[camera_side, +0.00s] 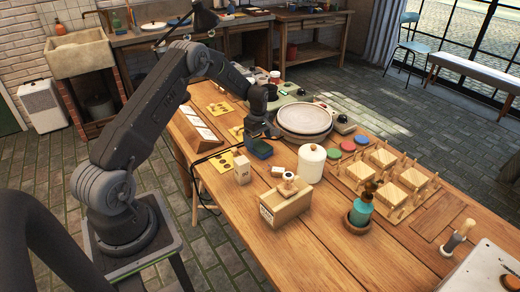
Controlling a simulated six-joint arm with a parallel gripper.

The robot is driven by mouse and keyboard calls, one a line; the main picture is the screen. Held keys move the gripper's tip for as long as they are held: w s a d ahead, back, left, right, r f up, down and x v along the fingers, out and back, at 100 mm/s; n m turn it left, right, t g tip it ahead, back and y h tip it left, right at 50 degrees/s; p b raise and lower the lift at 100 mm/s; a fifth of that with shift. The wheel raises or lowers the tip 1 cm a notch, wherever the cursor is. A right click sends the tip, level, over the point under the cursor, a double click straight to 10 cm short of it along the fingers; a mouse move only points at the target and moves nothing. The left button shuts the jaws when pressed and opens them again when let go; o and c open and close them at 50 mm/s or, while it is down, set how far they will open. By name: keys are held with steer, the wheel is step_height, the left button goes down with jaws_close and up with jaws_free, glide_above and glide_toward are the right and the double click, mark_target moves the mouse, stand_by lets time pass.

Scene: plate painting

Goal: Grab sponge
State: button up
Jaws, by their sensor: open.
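A small dark blue-green block (259,149), which looks like the sponge, is on the wooden table near its left edge. My gripper (262,134) points down right over it, very close. My gripper is open. Its fingers are small and dark here, and I cannot tell whether they are around the sponge or just above it.
A round pale plate (304,119) on a turntable stands right of my gripper. A white lidded jar (311,164), a wooden box (285,203) and a small pale block (242,169) stand nearer. Yellow cards (221,108) lie behind. A teal bottle (361,207) stands farther right.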

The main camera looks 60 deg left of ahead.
mark_target(259, 145)
step_height(259, 145, down, 4)
steer(key=shift+d+r, duration=0.15)
steer(key=shift+r, duration=0.05)
steer(key=c, duration=1)
steer(key=shift+r, duration=0.1)
